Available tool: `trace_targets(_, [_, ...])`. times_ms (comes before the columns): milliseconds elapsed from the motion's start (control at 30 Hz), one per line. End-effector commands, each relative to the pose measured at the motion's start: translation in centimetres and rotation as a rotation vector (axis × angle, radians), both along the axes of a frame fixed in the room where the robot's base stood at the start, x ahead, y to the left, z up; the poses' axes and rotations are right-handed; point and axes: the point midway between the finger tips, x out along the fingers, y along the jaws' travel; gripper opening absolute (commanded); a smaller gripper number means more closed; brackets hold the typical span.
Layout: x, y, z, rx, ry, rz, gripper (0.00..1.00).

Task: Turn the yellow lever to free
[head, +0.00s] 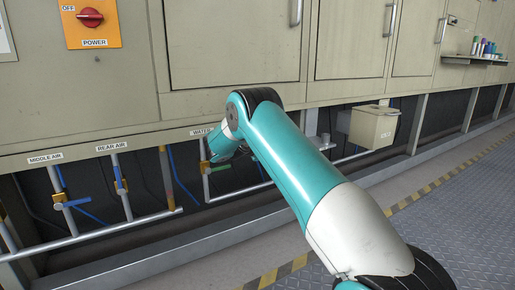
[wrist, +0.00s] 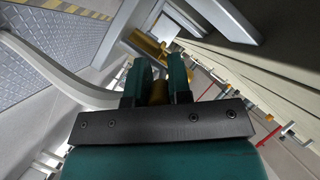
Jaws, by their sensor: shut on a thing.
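In the wrist view my gripper (wrist: 158,72) has its two teal fingers close together, with a yellow-brown piece (wrist: 158,92) between them. I take this piece for part of the yellow lever. A larger yellow part (wrist: 146,43) shows just beyond the fingertips, beside a grey pipe or post. In the head view my teal arm reaches down to the pipes under a partly covered label that starts "WATE" (head: 202,132). The lever's exact position cannot be read.
A power switch (head: 90,18) is above. A beige box (head: 373,126) hangs right of my arm. The floor (head: 460,200) at the right is clear.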

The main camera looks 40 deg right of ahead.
Motion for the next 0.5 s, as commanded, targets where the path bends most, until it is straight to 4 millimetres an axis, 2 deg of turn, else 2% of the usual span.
trace_targets(333, [-0.12, -0.32, 0.05, -0.003, -0.003, -0.006, 0.00])
trace_targets(367, [-0.13, -0.33, 0.06, -0.003, -0.003, -0.006, 0.23])
trace_targets(400, [-0.13, -0.31, 0.05, -0.003, -0.002, -0.006, 0.32])
trace_targets(467, [-0.10, -0.23, 0.05, -0.003, -0.002, -0.006, 0.44])
trace_targets(500, [-0.06, -0.16, 0.04, -0.002, -0.001, -0.005, 0.44])
